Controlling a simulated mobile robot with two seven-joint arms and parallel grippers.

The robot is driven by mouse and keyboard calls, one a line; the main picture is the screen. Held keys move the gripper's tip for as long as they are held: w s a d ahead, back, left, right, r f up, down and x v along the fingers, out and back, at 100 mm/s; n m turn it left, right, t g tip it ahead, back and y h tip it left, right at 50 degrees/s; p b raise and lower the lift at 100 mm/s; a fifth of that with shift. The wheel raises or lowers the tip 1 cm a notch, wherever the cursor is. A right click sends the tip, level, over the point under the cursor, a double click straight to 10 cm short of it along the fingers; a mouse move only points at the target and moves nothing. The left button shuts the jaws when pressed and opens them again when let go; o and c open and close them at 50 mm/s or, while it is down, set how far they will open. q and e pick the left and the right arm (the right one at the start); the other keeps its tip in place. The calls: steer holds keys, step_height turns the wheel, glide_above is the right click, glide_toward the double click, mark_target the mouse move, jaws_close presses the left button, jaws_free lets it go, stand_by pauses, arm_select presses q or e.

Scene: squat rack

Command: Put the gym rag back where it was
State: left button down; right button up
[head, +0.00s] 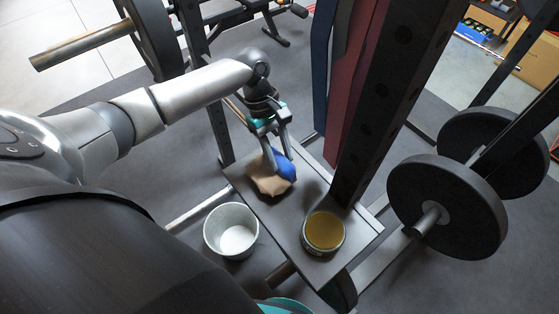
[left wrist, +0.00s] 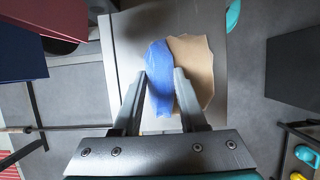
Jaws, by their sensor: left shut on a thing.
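The gym rag (head: 269,182) is a tan and blue crumpled cloth on the grey shelf plate (head: 274,221) of the rack. My left gripper (head: 276,160) points down from above and is shut on the rag's blue part. In the left wrist view the rag (left wrist: 196,62) lies between and beyond the fingertips (left wrist: 162,75), blue on the left and tan on the right. It seems to touch or nearly touch the plate. My right gripper is not in view.
A round tin with a yellow-brown top (head: 323,232) stands on the plate's right part. A black rack post (head: 388,90) rises behind the plate. Weight plates (head: 447,207) hang at the right.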

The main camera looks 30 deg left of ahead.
arm_select(q)
step_height(320, 180, down, 2)
steer(key=shift+f, duration=0.25)
steer(key=shift+c, duration=2.3)
jaws_free()
steer(key=p+v, duration=0.1)
steer(key=v, duration=1.1)
steer(key=shift+r+p, duration=0.1)
steer(key=shift+p, duration=0.25)
steer(key=shift+s, duration=0.1)
